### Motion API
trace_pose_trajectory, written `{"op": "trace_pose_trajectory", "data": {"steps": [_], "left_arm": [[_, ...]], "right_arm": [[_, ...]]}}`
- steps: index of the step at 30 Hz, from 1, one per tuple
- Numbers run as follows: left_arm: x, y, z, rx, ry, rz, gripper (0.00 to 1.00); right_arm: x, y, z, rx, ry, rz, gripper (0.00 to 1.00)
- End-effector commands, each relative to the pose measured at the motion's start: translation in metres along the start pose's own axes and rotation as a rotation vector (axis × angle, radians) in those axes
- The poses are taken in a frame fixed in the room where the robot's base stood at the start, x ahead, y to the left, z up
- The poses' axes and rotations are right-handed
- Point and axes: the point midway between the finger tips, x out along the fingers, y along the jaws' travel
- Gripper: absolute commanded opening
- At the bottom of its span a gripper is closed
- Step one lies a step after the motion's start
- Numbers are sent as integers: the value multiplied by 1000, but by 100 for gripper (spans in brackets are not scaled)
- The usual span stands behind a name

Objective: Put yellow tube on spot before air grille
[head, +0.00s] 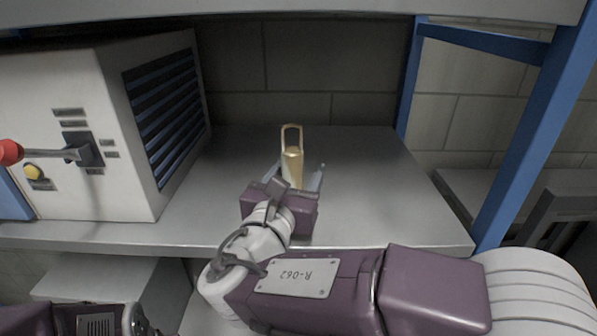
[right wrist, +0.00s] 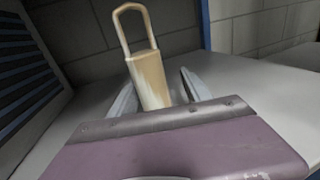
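The yellow tube (head: 292,163), a pale gold block-like body with a loop handle on top, stands on the grey metal shelf. It also shows in the right wrist view (right wrist: 150,78). My right gripper (head: 298,175) is low at the shelf with its fingers open on either side of the tube; in the right wrist view a gap shows at the right finger. The tube's foot is hidden behind the gripper. The air grille (head: 163,112), dark with blue slats, is on the side of the white box at left. No marked spot shows before it. My left gripper's fingers are out of view.
The white box (head: 75,130) has a red-knobbed lever (head: 45,153) and a yellow button (head: 33,172). Bare shelf (head: 225,175) lies between grille and tube. A blue post (head: 535,130) stands at right; a brick wall (head: 310,65) is behind.

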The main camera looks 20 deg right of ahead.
Motion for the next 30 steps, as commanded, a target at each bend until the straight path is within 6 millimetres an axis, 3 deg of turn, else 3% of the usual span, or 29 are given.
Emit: {"op": "trace_pose_trajectory", "data": {"steps": [7,21,30], "left_arm": [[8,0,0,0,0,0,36],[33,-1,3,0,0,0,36],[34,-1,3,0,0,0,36]], "right_arm": [[-18,2,-2,2,-1,6,56],[-111,1,-2,0,0,4,56],[-120,0,0,0,0,0,56]]}}
